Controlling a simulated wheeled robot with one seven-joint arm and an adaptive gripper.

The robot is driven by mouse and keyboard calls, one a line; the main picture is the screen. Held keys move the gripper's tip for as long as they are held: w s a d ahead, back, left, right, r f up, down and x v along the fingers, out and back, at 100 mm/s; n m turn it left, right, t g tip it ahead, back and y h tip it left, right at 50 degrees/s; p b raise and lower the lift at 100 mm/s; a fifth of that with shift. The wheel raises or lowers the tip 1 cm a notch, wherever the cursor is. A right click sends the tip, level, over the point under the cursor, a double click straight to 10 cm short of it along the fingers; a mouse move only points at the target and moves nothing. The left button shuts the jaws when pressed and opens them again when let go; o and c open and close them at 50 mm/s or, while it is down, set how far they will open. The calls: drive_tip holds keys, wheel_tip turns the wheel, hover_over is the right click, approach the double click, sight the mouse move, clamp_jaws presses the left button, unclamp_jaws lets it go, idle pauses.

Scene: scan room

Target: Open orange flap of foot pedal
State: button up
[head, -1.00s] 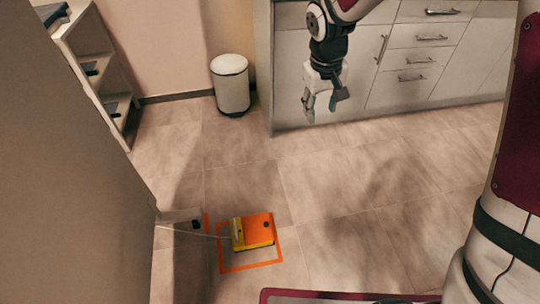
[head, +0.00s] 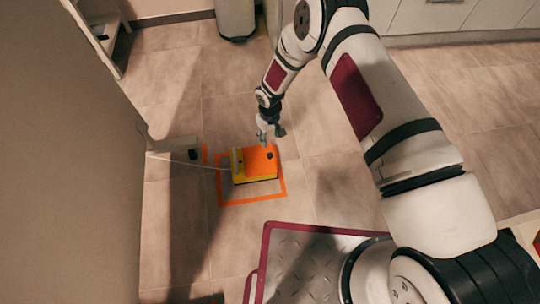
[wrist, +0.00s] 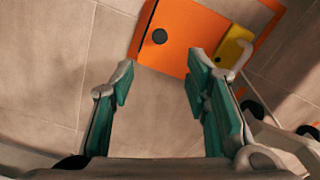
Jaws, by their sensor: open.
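The foot pedal (head: 240,178) sits on the floor inside an orange tape outline, with a yellow body and an orange flap (head: 259,161) lying flat on top. My gripper (head: 270,136) is open and empty, just behind the pedal's far edge in the head view. In the wrist view its two green-padded fingers (wrist: 158,75) are spread, with bare floor between them. I cannot tell whether the right finger touches the pedal.
A pale cable (head: 190,162) runs left from the pedal past a small dark object (head: 194,154). A tall grey panel (head: 70,170) stands at left. Floor right of the pedal is clear.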

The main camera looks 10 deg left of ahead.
sight(270, 155)
wheel_tip(270, 155, down, 14)
drive_tip(key=b, duration=0.5)
drive_tip(key=shift+r+b, duration=0.25)
drive_tip(key=shift+b, duration=0.1)
clamp_jaws()
